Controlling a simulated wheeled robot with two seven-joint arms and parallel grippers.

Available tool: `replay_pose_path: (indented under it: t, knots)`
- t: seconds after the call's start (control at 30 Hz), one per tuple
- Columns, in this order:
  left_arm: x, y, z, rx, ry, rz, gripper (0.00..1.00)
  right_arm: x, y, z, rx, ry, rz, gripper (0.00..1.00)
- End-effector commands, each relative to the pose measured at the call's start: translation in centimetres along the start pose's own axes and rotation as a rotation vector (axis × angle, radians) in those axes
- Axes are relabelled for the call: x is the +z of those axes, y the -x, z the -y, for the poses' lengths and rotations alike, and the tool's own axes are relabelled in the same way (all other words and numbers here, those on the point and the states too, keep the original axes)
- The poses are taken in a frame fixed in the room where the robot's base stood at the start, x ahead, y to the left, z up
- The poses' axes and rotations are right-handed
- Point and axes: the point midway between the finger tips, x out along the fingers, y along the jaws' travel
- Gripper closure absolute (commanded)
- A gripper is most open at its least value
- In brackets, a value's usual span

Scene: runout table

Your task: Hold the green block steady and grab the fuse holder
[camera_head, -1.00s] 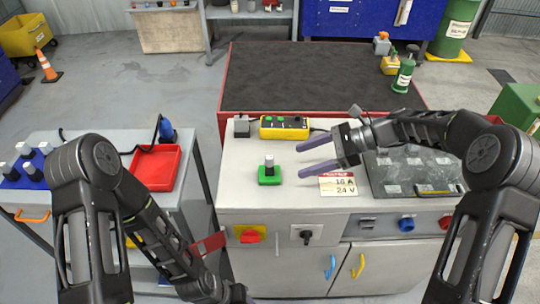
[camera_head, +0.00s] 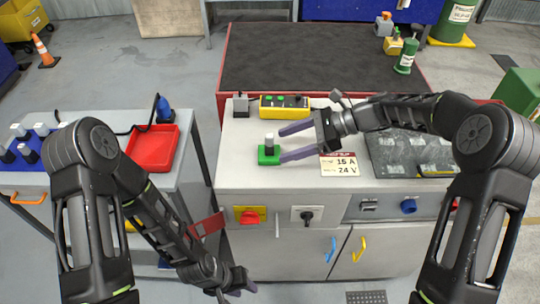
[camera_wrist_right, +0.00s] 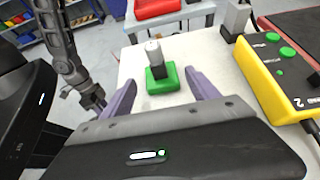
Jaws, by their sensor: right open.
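The green block (camera_head: 268,155) sits on the light worktop, left of centre. The fuse holder (camera_head: 269,140), a dark piece with a pale top, stands upright in it. My right gripper (camera_head: 281,143) is open, its purple fingers pointing left at the block with the fingertips close to it. In the right wrist view the green block (camera_wrist_right: 162,79) and fuse holder (camera_wrist_right: 155,54) show just beyond and between the open fingers (camera_wrist_right: 157,88). My left gripper (camera_head: 243,286) hangs low in front of the cabinet; whether its fingers are open is too small to tell.
A yellow control box (camera_head: 285,105) with green buttons and a grey block (camera_head: 241,104) stand behind the green block. A label card (camera_head: 339,164) and a dark panel (camera_head: 410,153) lie to the right. A red tray (camera_head: 152,148) is on the left cart.

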Motion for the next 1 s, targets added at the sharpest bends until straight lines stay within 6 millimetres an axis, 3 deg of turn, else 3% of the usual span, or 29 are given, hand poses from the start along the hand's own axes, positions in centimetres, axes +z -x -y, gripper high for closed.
replay_pose_path:
  t: [0.03, 0.3, 0.73, 1.0]
  knots:
    - [0.0, -0.7, 0.2, 0.001, -0.001, -0.001, 0.64, -0.3, -1.1, -0.1, 0.003, 0.001, 0.0, 0.31]
    - [-0.1, -1.0, 0.3, 0.003, -0.002, -0.003, 0.64, -0.1, -4.0, 0.0, 0.001, -0.001, 0.0, 0.31]
    - [-0.1, -1.1, 0.4, 0.003, -0.002, -0.003, 0.64, 0.0, -4.8, 0.0, 0.0, -0.001, 0.0, 0.31]
    - [-0.1, -1.1, 0.4, 0.003, -0.002, -0.003, 0.64, 0.0, -4.7, 0.0, 0.0, -0.001, -0.001, 0.51]
